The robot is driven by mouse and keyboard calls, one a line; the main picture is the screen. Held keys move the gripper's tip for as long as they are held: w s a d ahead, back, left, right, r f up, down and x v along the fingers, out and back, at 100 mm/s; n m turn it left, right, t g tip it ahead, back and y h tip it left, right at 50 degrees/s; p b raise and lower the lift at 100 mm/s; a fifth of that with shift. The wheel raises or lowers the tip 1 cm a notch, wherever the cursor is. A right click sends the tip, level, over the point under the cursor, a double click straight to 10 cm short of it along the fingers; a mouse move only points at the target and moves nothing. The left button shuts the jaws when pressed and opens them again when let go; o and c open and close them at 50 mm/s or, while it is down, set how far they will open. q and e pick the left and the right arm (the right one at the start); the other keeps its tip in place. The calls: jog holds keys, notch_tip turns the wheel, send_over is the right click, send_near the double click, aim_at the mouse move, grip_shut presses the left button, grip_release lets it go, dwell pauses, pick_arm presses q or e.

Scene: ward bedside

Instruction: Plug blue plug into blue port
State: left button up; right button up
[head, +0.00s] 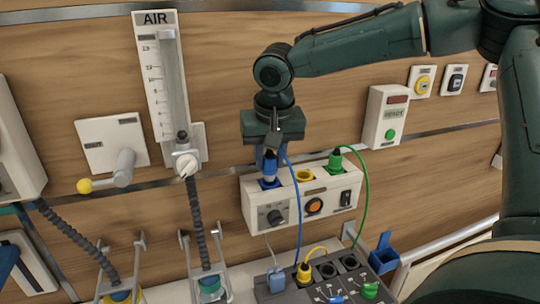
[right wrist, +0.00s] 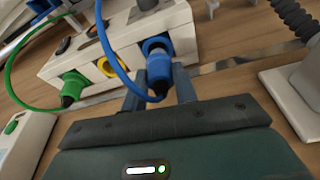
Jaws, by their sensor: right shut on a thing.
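The blue plug (head: 269,168) is held by my right gripper (head: 270,152) just above the blue port (head: 268,184) at the left of the white wall box. The right wrist view shows the blue plug (right wrist: 159,70) between the two fingers of my right gripper (right wrist: 160,88). Its front end meets the ring of the blue port (right wrist: 156,43) and lines up with it. I cannot tell how deep it sits. A blue cable (head: 299,215) runs from the plug down to the lower block. My left gripper is not in view.
The white box (head: 290,217) also has an empty yellow port (head: 304,175) and a green plug (head: 336,161) in its green port. A yellow plug (head: 304,272) stands in the grey block (head: 330,284) below. An AIR flowmeter (head: 160,80) is at the left.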

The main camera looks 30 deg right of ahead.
jog(key=shift+f, duration=1.15)
dwell(2.4)
jog(key=o, duration=1)
jog(key=shift+o, duration=0.2)
jog(key=v, duration=1.3)
jog(key=shift+b, duration=0.45)
